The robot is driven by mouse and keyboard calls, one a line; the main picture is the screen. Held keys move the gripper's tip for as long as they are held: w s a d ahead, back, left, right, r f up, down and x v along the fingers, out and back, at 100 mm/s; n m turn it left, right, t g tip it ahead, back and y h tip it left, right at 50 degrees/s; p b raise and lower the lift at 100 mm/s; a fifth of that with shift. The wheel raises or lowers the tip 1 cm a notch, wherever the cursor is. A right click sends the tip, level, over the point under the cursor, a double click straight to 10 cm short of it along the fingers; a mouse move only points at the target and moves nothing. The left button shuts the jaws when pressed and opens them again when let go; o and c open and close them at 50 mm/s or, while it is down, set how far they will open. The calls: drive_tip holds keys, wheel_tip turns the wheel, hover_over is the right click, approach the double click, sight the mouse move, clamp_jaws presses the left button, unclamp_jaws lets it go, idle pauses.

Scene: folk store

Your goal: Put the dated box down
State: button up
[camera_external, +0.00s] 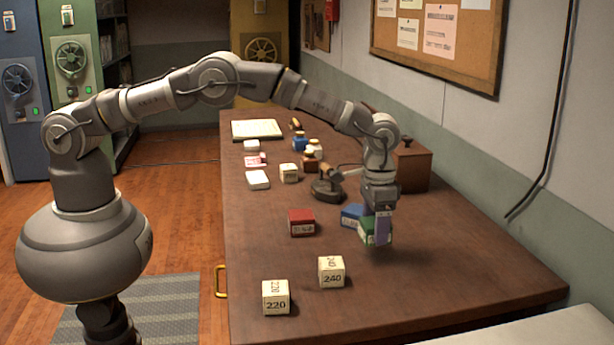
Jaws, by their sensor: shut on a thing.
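My gripper (382,226) is over the right part of the table (440,285), pointing down. It is shut on a green box (367,232) with a pale label, partly covered by a finger. The green box is at or just above the tabletop; I cannot tell if it touches. A blue box (351,214) with a pale label stands right behind it to the left. I cannot read a date on any of these labels.
Cream blocks marked 240 (331,271) and 220 (276,297) stand at the front left. A dark stamp-like tool (327,189), small bottles (312,156) and a brown wooden box (413,166) stand further back. The table's front right is clear.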

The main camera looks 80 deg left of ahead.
drive_tip(key=shift+w+f+b, duration=0.15)
drive_tip(key=shift+f+b, duration=0.5)
drive_tip(key=shift+f, duration=1.1)
drive_tip(key=shift+f, duration=0.15)
drive_tip(key=o, duration=1.1)
wheel_tip(320, 180, up, 12)
drive_tip(key=p, duration=0.3)
drive_tip(key=shift+r, duration=0.2)
